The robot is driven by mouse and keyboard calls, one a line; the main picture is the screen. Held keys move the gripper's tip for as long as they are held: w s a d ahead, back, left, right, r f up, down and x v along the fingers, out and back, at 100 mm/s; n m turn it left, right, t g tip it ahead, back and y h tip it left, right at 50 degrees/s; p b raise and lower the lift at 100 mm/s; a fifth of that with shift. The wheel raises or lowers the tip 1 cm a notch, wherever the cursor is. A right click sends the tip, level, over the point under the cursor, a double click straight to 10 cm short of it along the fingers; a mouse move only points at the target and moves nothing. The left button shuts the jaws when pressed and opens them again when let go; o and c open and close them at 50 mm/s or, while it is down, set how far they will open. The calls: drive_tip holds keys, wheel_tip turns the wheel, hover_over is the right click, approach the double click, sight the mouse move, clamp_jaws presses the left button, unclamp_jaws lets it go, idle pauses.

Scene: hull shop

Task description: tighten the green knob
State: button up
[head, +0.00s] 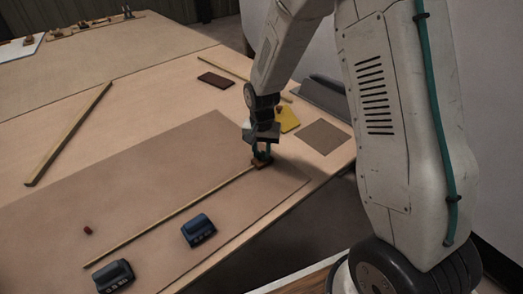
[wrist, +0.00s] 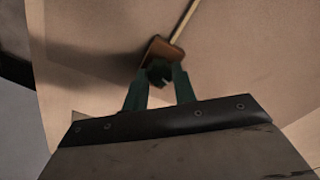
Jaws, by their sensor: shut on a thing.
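My gripper (head: 262,151) points down at the right end of a long thin wooden strip (head: 170,218) on the brown panel. In the wrist view its two fingers (wrist: 159,80) are closed on the sides of a dark green knob (wrist: 158,70). The knob sits at a small orange-brown block (wrist: 165,50), which also shows just below my gripper in the head view (head: 262,163). The strip runs away from this block. The knob is mostly hidden by the fingers in the head view.
A small red piece (head: 87,230) lies left of the strip. A yellow piece (head: 287,119) lies behind my gripper. The panel's middle left is clear.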

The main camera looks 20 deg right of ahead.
sight(261, 153)
drive_tip(key=shift+m, duration=1.1)
drive_tip(key=o, duration=1)
drive_tip(key=shift+r, duration=0.1)
wheel_tip(261, 153, up, 8)
drive_tip(key=shift+a+f, duration=0.1)
drive_tip(key=shift+f, duration=0.05)
